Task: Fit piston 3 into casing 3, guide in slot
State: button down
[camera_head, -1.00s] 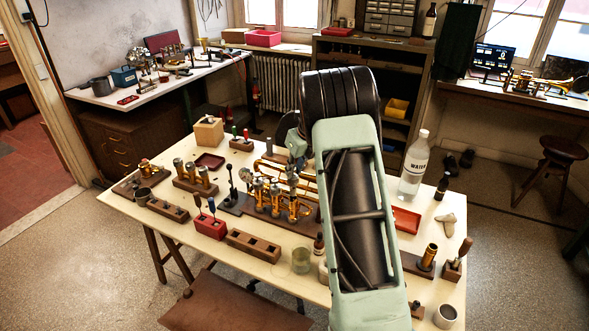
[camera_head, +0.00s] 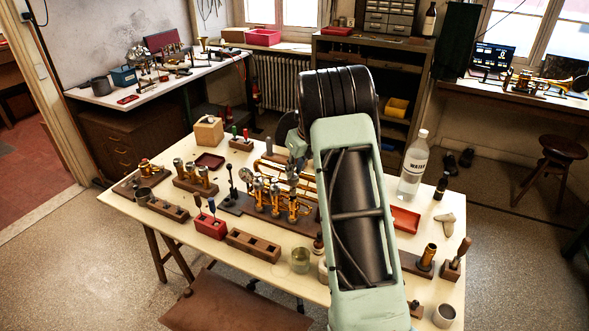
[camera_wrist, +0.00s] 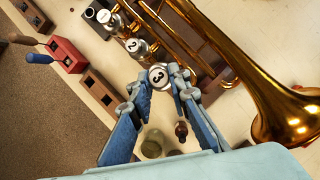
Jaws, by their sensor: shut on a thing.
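In the wrist view, my gripper (camera_wrist: 160,82) has its two blue fingers closed around piston 3 (camera_wrist: 157,74), whose round pale top is marked "3". The piston stands at the end of the row of valves, in line with the cap marked "2" (camera_wrist: 134,46) and another cap (camera_wrist: 103,16). Casing 3, the lower part of the piston and its guide are hidden below the top, so I cannot tell how deep it sits. In the head view the brass horn (camera_head: 275,196) lies on its wooden stand at the table's middle. My arm hides part of it there.
The horn's bell (camera_wrist: 270,80) flares close to the right of my gripper. A wooden block with holes (camera_head: 253,245), a red block with tools (camera_head: 210,226) and a glass jar (camera_head: 300,260) stand near the front. A water bottle (camera_head: 413,168) and red tray (camera_head: 404,219) are right.

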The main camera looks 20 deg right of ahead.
aim_at(296, 182)
jog(key=shift+f, duration=0.25)
dwell(0.4)
jog(key=shift+f+b, duration=1.45)
jog(key=shift+f, duration=1.6)
jog(key=shift+f, duration=0.1)
jog(key=c, duration=1.7)
grip_release()
jog(key=shift+c, duration=0.2)
jog(key=v, duration=1.2)
jog(key=shift+a, duration=0.1)
